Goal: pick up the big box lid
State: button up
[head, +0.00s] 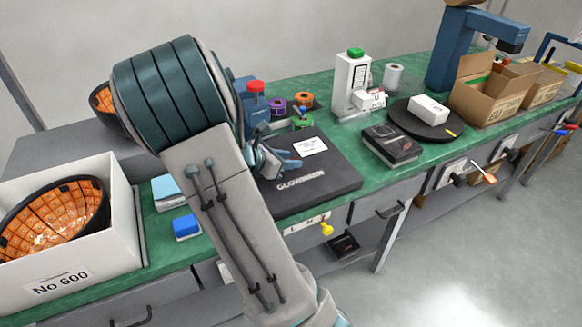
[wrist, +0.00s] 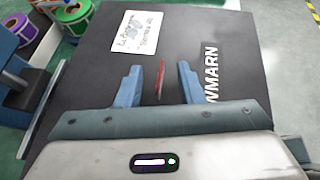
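The big box lid is most likely the large flat black square (head: 335,178) with white lettering and a white label, lying on the green bench; it fills much of the wrist view (wrist: 215,75). My gripper (wrist: 158,85) is open over it, its two blue fingers apart. A thin red strip (wrist: 160,80) shows between the fingers and touches neither; I cannot tell whether it is part of the lid. In the head view my gripper (head: 280,160) is over the lid's left part, and my arm hides some of that side.
Tape rolls (head: 302,101) and a white bottle (head: 352,82) stand behind the lid. A small black box (head: 391,144) and a dark turntable (head: 418,122) are to its right. A white box marked No 600 (head: 120,225) and a blue block (head: 186,227) are at left.

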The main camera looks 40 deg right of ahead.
grip_shut()
jog(key=shift+a+r, duration=0.1)
